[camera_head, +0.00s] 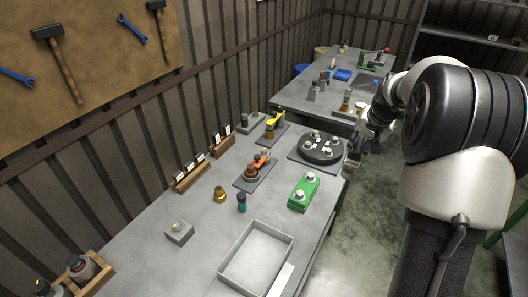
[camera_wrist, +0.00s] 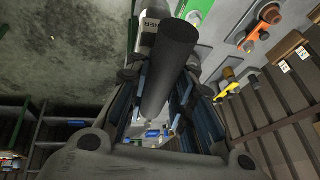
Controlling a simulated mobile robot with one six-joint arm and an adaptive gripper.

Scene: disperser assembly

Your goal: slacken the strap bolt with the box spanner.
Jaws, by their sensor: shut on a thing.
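My gripper (camera_head: 360,147) is at the right edge of the near bench, beside the round black turntable (camera_head: 321,149). In the wrist view my gripper (camera_wrist: 165,92) is shut on a dark, thick cylinder, which I take for the box spanner (camera_wrist: 172,60). The cylinder lies lengthwise between the fingers, and its near end tapers to a paler tip. In the head view the spanner is too small and covered to make out. The strap bolt cannot be picked out in either view.
The near bench holds a green block (camera_head: 303,191), an orange device (camera_head: 262,161), a yellow device (camera_head: 275,119), a brass piece (camera_head: 219,194), a teal cylinder (camera_head: 242,202) and a grey tray (camera_head: 225,262). A second bench (camera_head: 290,98) stands behind. Open floor lies right of the bench.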

